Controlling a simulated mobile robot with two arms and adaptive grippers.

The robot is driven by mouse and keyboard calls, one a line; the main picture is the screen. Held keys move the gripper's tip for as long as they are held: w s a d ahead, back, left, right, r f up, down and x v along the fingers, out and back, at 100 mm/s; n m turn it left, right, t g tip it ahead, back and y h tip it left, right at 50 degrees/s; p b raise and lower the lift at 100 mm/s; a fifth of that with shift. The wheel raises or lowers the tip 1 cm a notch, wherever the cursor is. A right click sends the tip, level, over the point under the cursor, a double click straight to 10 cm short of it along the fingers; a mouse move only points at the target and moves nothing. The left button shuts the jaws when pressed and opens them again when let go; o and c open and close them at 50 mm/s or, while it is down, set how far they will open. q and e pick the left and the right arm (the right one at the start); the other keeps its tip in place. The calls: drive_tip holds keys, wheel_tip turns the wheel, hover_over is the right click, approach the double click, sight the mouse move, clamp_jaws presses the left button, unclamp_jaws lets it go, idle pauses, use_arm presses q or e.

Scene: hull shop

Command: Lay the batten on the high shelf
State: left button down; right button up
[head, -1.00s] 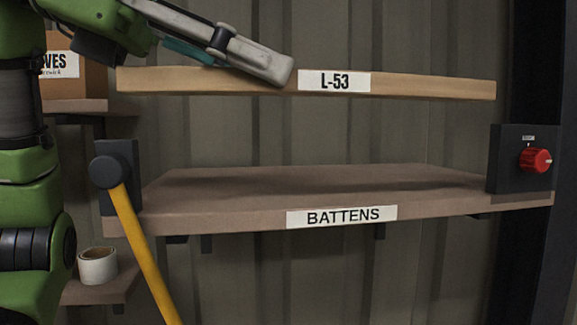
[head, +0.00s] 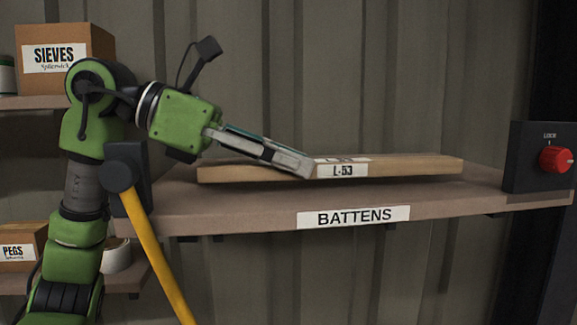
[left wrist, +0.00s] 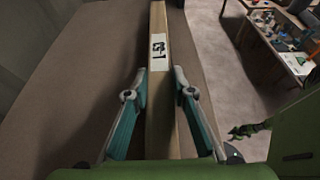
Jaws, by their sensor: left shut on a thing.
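The batten (head: 400,166), a long pale wooden bar labelled L-53, lies level over the high shelf (head: 240,212), whose front edge reads BATTENS. A dark shadow shows under the batten; I cannot tell whether it touches the shelf or hovers just above it. My left gripper (head: 306,168) comes in from the left and is shut on the batten near its middle, left of the label. In the left wrist view the fingers (left wrist: 160,100) stand on either side of the batten (left wrist: 158,25), with the brown shelf top (left wrist: 75,85) to the left. My right gripper is not in view.
A black bracket with a yellow lever (head: 155,245) is at the shelf's left end. A black box with a red knob (head: 555,160) marked LOCK is at the right end. A SIEVES box (head: 65,45) and a PEGS box (head: 20,240) sit on side shelves.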

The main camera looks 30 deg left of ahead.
use_arm(q)
drive_tip(key=shift+s+a+f, duration=0.1)
drive_tip(key=shift+s+f, duration=0.05)
drive_tip(key=shift+f, duration=0.55)
drive_tip(key=shift+f, duration=0.2)
drive_tip(key=c, duration=1.7)
unclamp_jaws()
drive_tip(key=shift+r, duration=0.1)
